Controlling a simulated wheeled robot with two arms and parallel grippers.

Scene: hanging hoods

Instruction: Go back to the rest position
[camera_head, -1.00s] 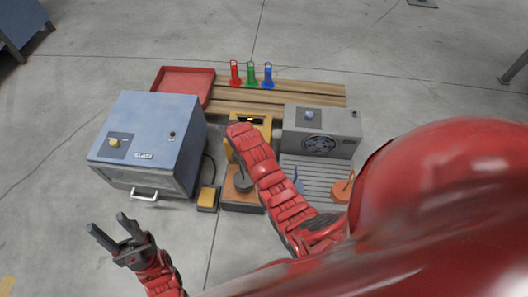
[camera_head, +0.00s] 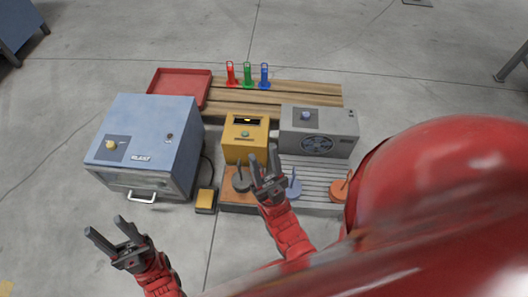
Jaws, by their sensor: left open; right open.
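My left gripper (camera_head: 115,245) is open and empty at the lower left, over bare floor in front of the blue-grey box. My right gripper (camera_head: 264,167) is open, its fingers pointing up the picture. It shows in front of the yellow box (camera_head: 246,135), between the dark round-based piece (camera_head: 241,181) and the blue round-based piece (camera_head: 293,188). Nothing shows between its fingers. I cannot tell its height above the bench.
The blue-grey box (camera_head: 150,140) with a front handle stands left. A grey fan unit (camera_head: 318,131), an orange round-based piece (camera_head: 339,190) and a small yellow block (camera_head: 205,199) stand nearby. Red, green and blue holders stand on wooden slats (camera_head: 300,88) beside a red tray (camera_head: 178,72).

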